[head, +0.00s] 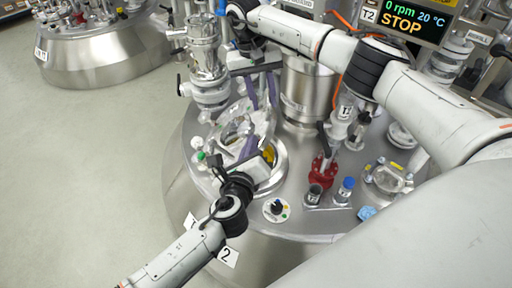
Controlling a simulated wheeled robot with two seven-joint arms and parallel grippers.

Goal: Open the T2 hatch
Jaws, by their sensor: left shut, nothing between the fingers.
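The T2 reactor (330,225) is a domed steel vessel with a "2" label on its front. Its hatch lid (233,128), a round metal ring with glass, appears raised and tilted at the left of the dome. The round hatch rim (280,178) shows in front of it, with something yellow inside. My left gripper (249,147), with purple fingers, is shut and empty over the opening, beside the lid; its wrist covers part of the rim. My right gripper (262,95), pointing down behind the lid, has its purple fingers apart. Whether it touches the lid I cannot tell.
A steel column (208,60) stands left of my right gripper, and a steel cylinder (305,90) right of it. A display (405,18) reads STOP. Floor at left is clear.

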